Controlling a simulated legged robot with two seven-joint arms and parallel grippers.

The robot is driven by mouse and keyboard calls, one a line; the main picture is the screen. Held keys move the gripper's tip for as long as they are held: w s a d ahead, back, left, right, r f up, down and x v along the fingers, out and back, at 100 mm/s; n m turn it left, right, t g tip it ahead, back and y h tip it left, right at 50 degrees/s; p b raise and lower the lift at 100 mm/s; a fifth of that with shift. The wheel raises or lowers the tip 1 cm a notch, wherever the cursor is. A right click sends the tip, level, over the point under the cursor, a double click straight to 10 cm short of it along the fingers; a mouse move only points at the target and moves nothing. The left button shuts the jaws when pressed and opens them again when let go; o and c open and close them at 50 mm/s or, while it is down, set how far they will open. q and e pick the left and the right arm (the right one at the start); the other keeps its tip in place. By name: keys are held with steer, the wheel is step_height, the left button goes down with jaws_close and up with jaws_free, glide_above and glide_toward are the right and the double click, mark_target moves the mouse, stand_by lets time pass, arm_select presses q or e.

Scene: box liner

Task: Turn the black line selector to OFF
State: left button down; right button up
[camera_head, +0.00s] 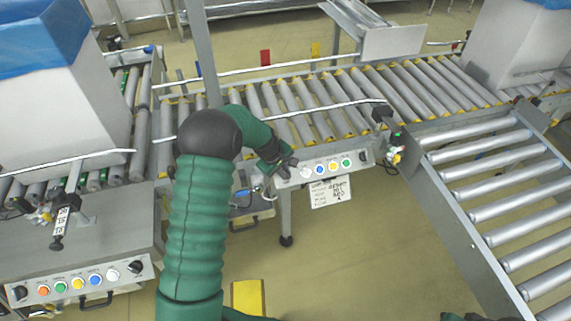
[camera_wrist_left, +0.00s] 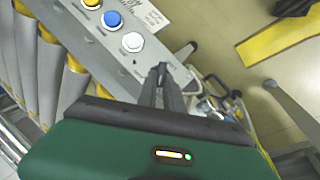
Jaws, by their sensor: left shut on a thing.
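My left gripper (camera_head: 287,169) is at the left end of the middle button panel (camera_head: 324,175), beside its white button (camera_head: 306,173). In the left wrist view its fingers (camera_wrist_left: 161,72) are closed together at the panel, just past the white button (camera_wrist_left: 133,42). They are shut on the black line selector there, which the fingers hide, so its pointer direction cannot be read. Another black knob (camera_head: 363,156) is at the panel's right end. A dark green and black part at the bottom right edge of the head view may be my right gripper; its fingers cannot be made out.
Blue (camera_head: 320,169), yellow and green buttons line the panel. A handwritten label (camera_head: 331,191) hangs below it. Roller conveyors (camera_head: 300,105) lie behind and right (camera_head: 490,185). A second button panel (camera_head: 80,283) stands front left. Large blue-lined boxes (camera_head: 60,120) stand on the conveyors.

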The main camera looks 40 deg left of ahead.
arm_select(q)
steer(key=m+p, duration=0.1)
steer(key=p, duration=0.1)
steer(key=w+r+m+g+p, duration=0.1)
steer(key=p, duration=0.1)
steer(key=shift+m+y, duration=0.4)
steer(key=shift+w+f+m+g+y+p, duration=0.1)
steer(key=shift+w+m+g+y+p, duration=0.1)
steer(key=shift+m+g+p, duration=0.4)
steer(key=shift+w+f+m+g+y+p, duration=0.1)
steer(key=shift+m+g+y+p, duration=0.1)
steer(key=shift+m+g+p, duration=0.35)
steer(key=c, duration=1.9)
jaws_free()
steer(key=o, duration=0.3)
steer(key=shift+w+f, duration=0.1)
steer(key=shift+f, duration=0.05)
steer(key=shift+o, duration=0.6)
steer(key=shift+f, duration=0.2)
steer(key=shift+d+r+m, duration=0.15)
steer(key=shift+r+m, duration=0.1)
steer(key=shift+r, duration=0.2)
step_height(320, 180, up, 16)
steer(key=s+d+p, duration=0.1)
steer(key=d+p, duration=0.1)
steer(key=shift+s, duration=0.4)
